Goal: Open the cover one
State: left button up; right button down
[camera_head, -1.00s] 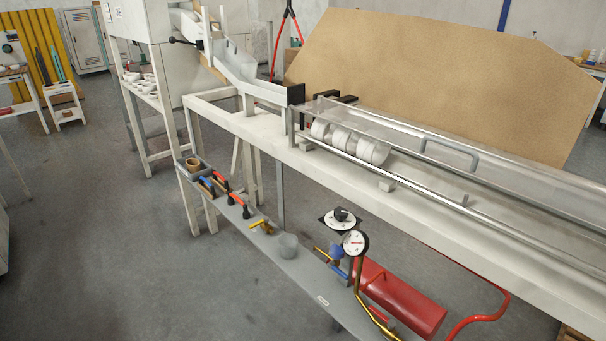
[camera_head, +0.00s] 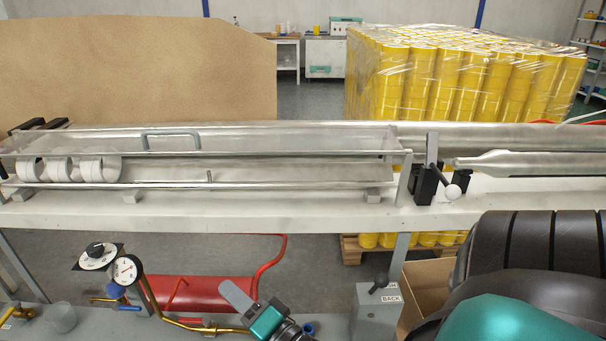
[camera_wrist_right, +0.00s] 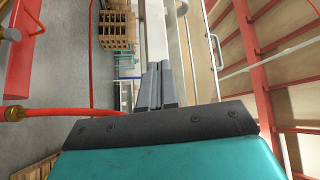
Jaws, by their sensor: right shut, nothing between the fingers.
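A long clear cover (camera_head: 265,141) lies over the metal trough on the white bench, with a grey bar handle (camera_head: 171,134) on it. It looks closed. Several white tape rolls (camera_head: 98,168) show through it at the left end. My right gripper (camera_head: 236,296), teal with grey fingers, is low in front of the bench, apart from the handle and below and to its right. In the right wrist view its fingers (camera_wrist_right: 159,86) are together and empty. My left gripper is out of view.
A pressure gauge (camera_head: 126,270) and red tank (camera_head: 190,292) are left of my right gripper, under the bench. A lever box (camera_head: 378,311) stands to its right. Wrapped yellow rolls (camera_head: 450,80) stand behind.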

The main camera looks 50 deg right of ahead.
jog(key=d+r+m+t+h+b, duration=0.1)
jog(key=d+r+m+t+h, duration=0.2)
jog(key=m, duration=0.5)
jog(key=d+r+m+h, duration=0.3)
jog(key=d+m+h, duration=0.3)
jog(key=m, duration=0.1)
jog(key=m+g+h+b, duration=0.1)
jog(key=m+g+h, duration=0.4)
jog(key=m+h, duration=0.9)
send_near(304, 150)
jog(key=r, duration=0.1)
jog(key=w+d+r+m+y+p, duration=0.1)
jog(key=d+r+m+y+p, duration=0.1)
jog(key=r, duration=0.1)
jog(key=shift+w+d+g, duration=0.2)
jog(key=shift+w+g, duration=0.1)
jog(key=shift+w, duration=0.05)
jog(key=shift+w+d+r, duration=0.2)
jog(key=shift+d+r, duration=0.1)
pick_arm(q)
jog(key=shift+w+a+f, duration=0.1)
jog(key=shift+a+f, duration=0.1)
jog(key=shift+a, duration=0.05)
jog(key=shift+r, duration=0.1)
pick_arm(e)
jog(key=shift+w+r, duration=0.1)
